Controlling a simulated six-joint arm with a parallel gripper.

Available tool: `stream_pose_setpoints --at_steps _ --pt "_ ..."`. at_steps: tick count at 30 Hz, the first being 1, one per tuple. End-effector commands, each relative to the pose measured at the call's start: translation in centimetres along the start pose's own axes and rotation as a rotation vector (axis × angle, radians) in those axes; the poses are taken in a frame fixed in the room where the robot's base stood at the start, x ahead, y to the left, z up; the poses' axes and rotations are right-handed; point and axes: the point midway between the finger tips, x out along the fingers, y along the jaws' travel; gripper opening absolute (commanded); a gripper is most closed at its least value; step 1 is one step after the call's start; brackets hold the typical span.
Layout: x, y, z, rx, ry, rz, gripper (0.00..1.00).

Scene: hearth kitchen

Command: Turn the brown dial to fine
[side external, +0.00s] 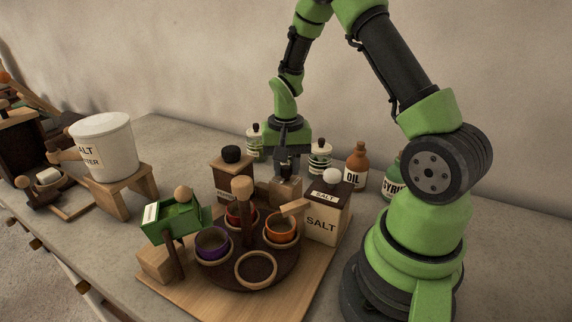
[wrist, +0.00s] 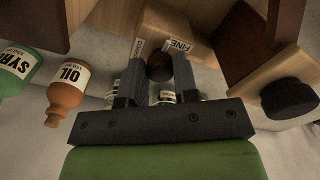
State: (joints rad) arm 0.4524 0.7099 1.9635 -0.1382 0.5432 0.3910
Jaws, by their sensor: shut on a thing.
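The brown dial (wrist: 159,68) is a dark round knob on a light wooden box (wrist: 165,22) in the wrist view. Beside it on the box are a FINE label (wrist: 180,46) and a partly covered label starting "COA" (wrist: 139,48). My gripper (side external: 291,172) points down onto the same box (side external: 285,191), which stands behind the round carousel in the side view. Its two fingers are shut on the dial, one on each side. The dial is hidden by the fingers in the side view, and I cannot tell which label it points to.
A salt box (side external: 325,222) stands right of the dial box, and a black-knobbed box (side external: 231,176) left of it. The carousel (side external: 254,250) with colored cups is in front. An oil bottle (side external: 356,166), a syrup bottle (side external: 391,178) and small jars stand behind.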

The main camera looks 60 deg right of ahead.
Motion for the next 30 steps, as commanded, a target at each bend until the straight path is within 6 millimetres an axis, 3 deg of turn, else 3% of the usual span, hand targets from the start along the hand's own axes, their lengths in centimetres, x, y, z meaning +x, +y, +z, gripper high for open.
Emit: stream_pose_setpoints --at_steps 15,16,18,30 --pt "-0.11 -0.04 -0.1 0.019 0.004 -0.002 0.04" --pt "-0.11 -0.04 -0.1 0.018 0.004 -0.002 0.35" --pt "-0.09 -0.04 -0.09 0.018 0.004 -0.002 0.51" --pt "-0.94 -0.05 -0.11 0.016 0.004 -0.002 0.54"
